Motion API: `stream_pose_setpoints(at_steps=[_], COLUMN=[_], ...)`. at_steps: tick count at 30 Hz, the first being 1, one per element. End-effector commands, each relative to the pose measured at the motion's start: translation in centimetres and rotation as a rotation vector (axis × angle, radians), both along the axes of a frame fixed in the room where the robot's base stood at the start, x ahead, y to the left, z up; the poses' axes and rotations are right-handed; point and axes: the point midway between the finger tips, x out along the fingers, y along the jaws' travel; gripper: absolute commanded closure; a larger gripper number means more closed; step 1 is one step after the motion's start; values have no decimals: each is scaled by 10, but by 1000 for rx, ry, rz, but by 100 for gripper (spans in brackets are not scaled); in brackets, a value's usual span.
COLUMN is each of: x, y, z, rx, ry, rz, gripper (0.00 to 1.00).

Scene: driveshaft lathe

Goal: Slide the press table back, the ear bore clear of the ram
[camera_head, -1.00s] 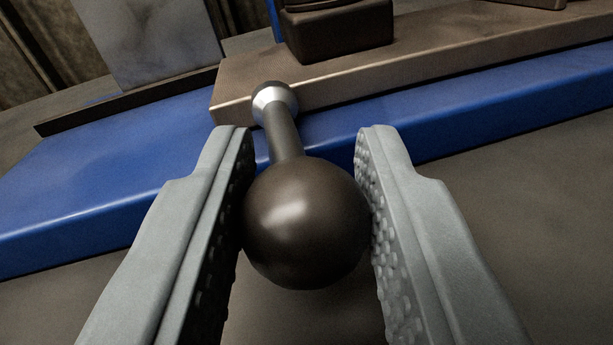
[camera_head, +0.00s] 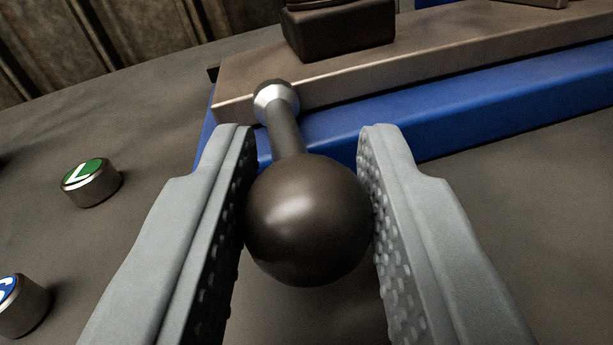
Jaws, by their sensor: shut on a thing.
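My gripper (camera_head: 307,148) is shut on a dark ball knob (camera_head: 307,220), one grey finger on each side of it. The knob sits on a short dark rod (camera_head: 286,132) with a bright metal collar (camera_head: 276,98). The rod joins the front face of the brown press table (camera_head: 430,75) near its left end. The table lies on a blue base (camera_head: 420,120). A dark block (camera_head: 340,35) stands on the table, cut off by the top edge. The ear bore and the ram are not identifiable here.
A round button with a green top (camera_head: 91,182) and one with a blue top (camera_head: 18,305) stand on the grey-brown surface (camera_head: 130,240) at the left. A dark panelled wall (camera_head: 100,40) is behind.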

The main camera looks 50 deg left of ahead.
Motion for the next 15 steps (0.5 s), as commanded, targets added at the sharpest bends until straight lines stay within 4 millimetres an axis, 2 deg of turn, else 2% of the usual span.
stream_pose_setpoints(at_steps=[9, 10, 12, 15], x=[-3, -3, -3, -2], y=[2, 2, 2, 2], z=[0, 0, 0, 0], rx=[-1, -1, -1, -1], ry=[0, 0, 0, 0], rz=[5, 5, 5, 4], gripper=[100, 67, 54, 52])
